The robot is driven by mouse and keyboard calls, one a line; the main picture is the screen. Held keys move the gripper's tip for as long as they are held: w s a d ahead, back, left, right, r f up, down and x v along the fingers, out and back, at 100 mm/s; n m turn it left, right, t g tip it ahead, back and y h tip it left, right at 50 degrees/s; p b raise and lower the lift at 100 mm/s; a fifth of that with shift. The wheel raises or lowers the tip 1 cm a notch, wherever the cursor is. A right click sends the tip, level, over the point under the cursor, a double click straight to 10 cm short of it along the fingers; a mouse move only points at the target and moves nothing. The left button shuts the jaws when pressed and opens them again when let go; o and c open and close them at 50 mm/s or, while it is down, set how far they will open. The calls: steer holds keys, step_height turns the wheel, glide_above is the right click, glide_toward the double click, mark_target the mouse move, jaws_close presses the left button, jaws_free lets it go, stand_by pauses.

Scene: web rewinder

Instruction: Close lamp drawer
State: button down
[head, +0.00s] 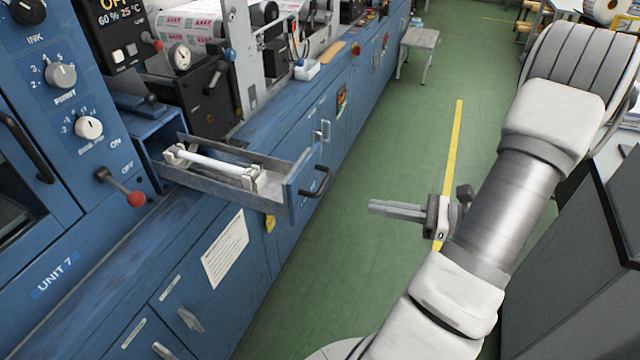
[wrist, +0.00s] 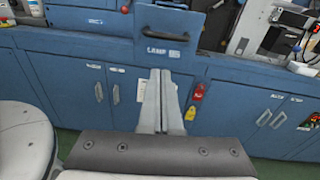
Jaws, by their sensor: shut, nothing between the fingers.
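The lamp drawer (head: 222,172) stands pulled out from the blue machine in the head view. A white lamp tube (head: 210,165) lies in it between pale holders. Its blue front has a dark handle (head: 318,181). In the wrist view the drawer front (wrist: 165,52), with a "LAMP" label and dark handle (wrist: 172,31), is ahead of my gripper. My gripper (head: 372,207) is shut and empty, out over the aisle to the right of the drawer front and apart from it. Its fingers also show in the wrist view (wrist: 157,75), pointing toward the cabinet below the drawer front.
Blue cabinet doors with handles (head: 190,318) run below the drawer. A red-knobbed lever (head: 136,198) sticks out left of it. The green floor aisle (head: 400,130) is open to the right. A small grey table (head: 418,40) stands farther back, and a dark grey panel (head: 575,260) is at right.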

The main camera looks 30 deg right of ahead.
mark_target(311, 184)
steer(key=shift+m+t+h, duration=0.4)
steer(key=shift+m+t, duration=0.3)
steer(key=shift+t, duration=0.1)
steer(key=x, duration=0.8)
steer(key=d+x, duration=0.1)
steer(key=x, duration=0.3)
steer(key=shift+w+a+f+b, duration=0.1)
steer(key=shift+w+b, duration=0.1)
steer(key=shift+w, duration=0.1)
steer(key=shift+w+a+f+b, duration=0.1)
steer(key=shift+w+a+b, duration=0.1)
steer(key=shift+w, duration=0.1)
